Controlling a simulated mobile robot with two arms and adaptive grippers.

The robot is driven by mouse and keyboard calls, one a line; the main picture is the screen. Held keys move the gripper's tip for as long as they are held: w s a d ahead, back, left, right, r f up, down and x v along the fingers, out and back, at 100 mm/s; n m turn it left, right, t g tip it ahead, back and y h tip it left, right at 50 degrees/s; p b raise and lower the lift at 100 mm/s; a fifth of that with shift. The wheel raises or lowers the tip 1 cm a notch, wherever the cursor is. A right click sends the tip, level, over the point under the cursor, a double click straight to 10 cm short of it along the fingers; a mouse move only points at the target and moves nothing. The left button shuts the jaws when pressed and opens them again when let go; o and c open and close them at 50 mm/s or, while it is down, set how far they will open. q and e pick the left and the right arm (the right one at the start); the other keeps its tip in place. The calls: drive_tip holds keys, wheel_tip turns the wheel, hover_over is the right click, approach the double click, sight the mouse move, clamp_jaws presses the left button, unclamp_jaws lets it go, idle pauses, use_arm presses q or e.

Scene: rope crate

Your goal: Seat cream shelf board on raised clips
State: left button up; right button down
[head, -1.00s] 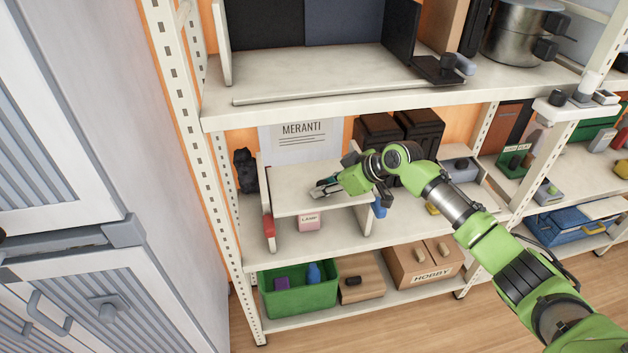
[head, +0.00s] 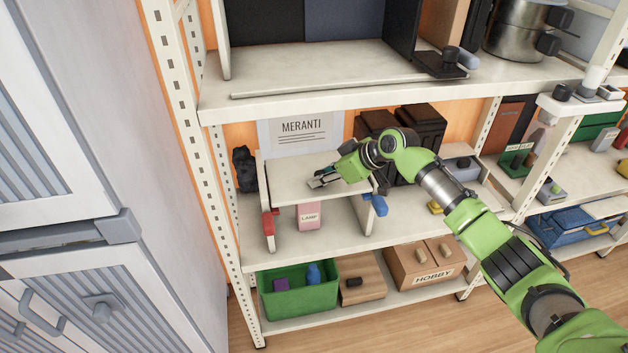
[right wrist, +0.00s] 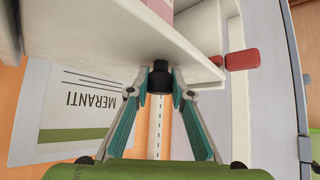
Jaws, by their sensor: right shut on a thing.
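The cream shelf board (head: 295,193) is roughly level between two short cream uprights in the middle bay, above the pink LAMP box (head: 309,216). A red clip (head: 268,222) is on the left upright and a blue clip (head: 376,205) on the right one. My right gripper (head: 318,181) reaches over the board from the right. In the right wrist view its teal fingers (right wrist: 158,85) are shut on a black knob (right wrist: 160,72) on the board. The red clip also shows there (right wrist: 238,59). I cannot tell whether the board's ends touch their supports. My left gripper is out of view.
A MERANTI sheet (head: 300,134) hangs behind the board. Dark boxes (head: 420,125) stand to its right, behind my arm. The upper shelf (head: 330,97) overhangs the bay. A green crate (head: 300,297) and a HOBBY box (head: 428,264) sit below. A grey cabinet (head: 60,120) stands left.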

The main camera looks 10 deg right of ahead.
drive_tip(key=shift+w+a+r+b, duration=0.1)
drive_tip(key=shift+w+r+b, duration=0.05)
drive_tip(key=shift+w+b, duration=0.8)
drive_tip(key=shift+w, duration=0.15)
drive_tip(key=shift+f+b, duration=0.55)
drive_tip(key=shift+f, duration=0.55)
idle(1.0)
drive_tip(key=c, duration=1.7)
unclamp_jaws()
drive_tip(key=shift+f, duration=0.2)
drive_tip(key=shift+c, duration=1.1)
drive_tip(key=shift+r, duration=0.15)
